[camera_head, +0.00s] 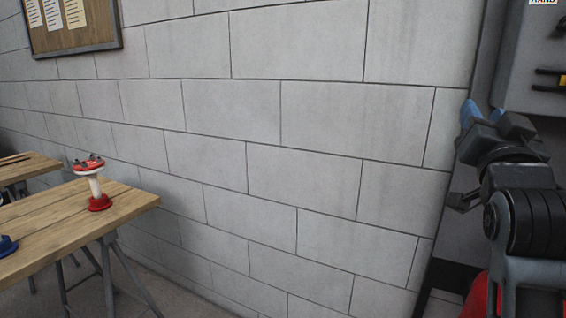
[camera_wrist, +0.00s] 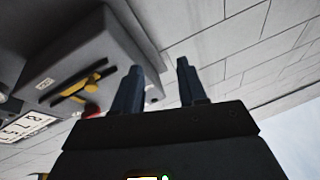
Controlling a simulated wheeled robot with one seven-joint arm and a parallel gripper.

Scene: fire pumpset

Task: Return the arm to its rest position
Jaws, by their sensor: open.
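My gripper (camera_head: 490,118) is at the right of the head view, raised in front of a grey cabinet, with its blue fingertips pointing up. In the wrist view my gripper (camera_wrist: 158,85) shows two dark blue fingers set apart, with nothing between them. My arm is folded below it at the right edge of the head view. I cannot tell how far the fingers are from the cabinet.
A grey cabinet (camera_head: 515,70) with a yellow and black handle (camera_wrist: 80,84) stands at the right by the block wall (camera_head: 320,125). A wooden table (camera_head: 60,220) at the left bears a red and white fitting (camera_head: 95,184) and a blue piece (camera_head: 8,245). A notice board (camera_head: 95,38) hangs on the wall.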

